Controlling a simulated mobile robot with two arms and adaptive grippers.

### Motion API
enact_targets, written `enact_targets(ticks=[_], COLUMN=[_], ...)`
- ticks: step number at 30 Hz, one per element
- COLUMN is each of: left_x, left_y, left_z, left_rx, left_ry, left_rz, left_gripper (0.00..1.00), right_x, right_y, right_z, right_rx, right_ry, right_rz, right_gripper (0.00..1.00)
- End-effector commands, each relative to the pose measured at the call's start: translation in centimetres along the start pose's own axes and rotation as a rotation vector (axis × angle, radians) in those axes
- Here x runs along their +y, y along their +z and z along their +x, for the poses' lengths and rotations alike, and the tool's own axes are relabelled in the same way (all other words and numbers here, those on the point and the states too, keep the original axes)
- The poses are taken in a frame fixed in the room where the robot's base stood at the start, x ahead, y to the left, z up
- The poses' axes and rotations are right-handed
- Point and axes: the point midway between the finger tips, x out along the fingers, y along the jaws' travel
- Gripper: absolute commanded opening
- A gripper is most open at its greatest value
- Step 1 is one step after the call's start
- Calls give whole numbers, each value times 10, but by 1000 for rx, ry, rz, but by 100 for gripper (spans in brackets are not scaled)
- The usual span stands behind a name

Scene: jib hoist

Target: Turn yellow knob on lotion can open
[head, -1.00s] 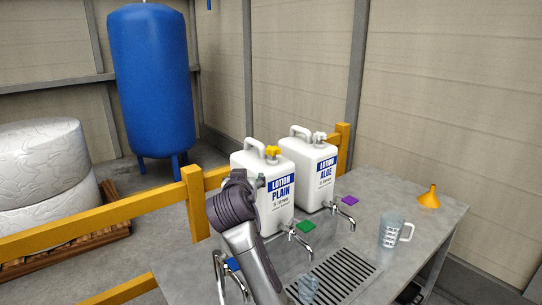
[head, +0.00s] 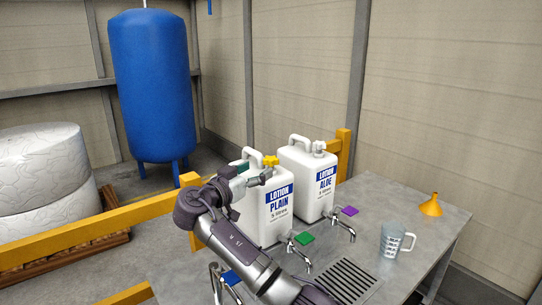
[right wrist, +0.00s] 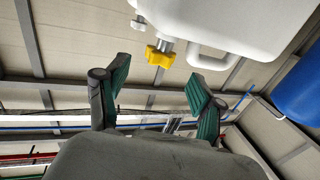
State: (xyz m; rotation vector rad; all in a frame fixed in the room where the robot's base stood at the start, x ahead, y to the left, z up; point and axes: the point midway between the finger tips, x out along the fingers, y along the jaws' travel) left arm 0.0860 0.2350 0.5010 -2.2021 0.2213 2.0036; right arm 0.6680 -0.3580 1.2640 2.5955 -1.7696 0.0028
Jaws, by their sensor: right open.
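The white lotion can labelled PLAIN (head: 279,205) stands on the metal bench with a yellow knob (head: 270,160) on its top. In the right wrist view the yellow knob (right wrist: 159,57) lies ahead of the fingers, between their lines and apart from both, with the white can (right wrist: 235,22) behind it. My right gripper (head: 256,172) is open and empty at the left of the can's top, near the knob. Its green-padded fingers also show in the right wrist view (right wrist: 158,80). My forearm hides part of the can's left side. My left gripper is not in view.
A second can labelled ALOE (head: 322,190) stands close behind to the right. Taps with green (head: 303,238), purple (head: 348,211) and blue (head: 231,278) tabs line the bench. A clear jug (head: 392,240) and yellow funnel (head: 431,206) stand at right. A yellow rail (head: 90,235) runs at left.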

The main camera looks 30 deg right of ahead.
Motion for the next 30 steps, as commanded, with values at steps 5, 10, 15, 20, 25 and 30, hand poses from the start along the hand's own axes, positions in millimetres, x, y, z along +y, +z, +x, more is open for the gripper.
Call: enact_targets(ticks=[5, 10, 15, 20, 25, 30], left_x=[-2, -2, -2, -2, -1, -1], left_y=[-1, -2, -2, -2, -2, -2], left_z=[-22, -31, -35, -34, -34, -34], left_rx=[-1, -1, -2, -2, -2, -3], left_ry=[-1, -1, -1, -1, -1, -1], left_rz=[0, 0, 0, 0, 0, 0], left_gripper=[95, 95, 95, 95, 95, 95], right_x=[0, 0, 0, 0, 0, 0], right_y=[-5, -3, 0, 1, 1, 1], right_z=[39, 63, 74, 76, 76, 76], right_rx=[1, 0, -1, -1, -1, -1], right_ry=[3, 1, -1, -2, -2, -2], right_rz=[-5, -3, -2, -1, -1, -1], right_gripper=[68, 68, 68, 68, 63, 34])
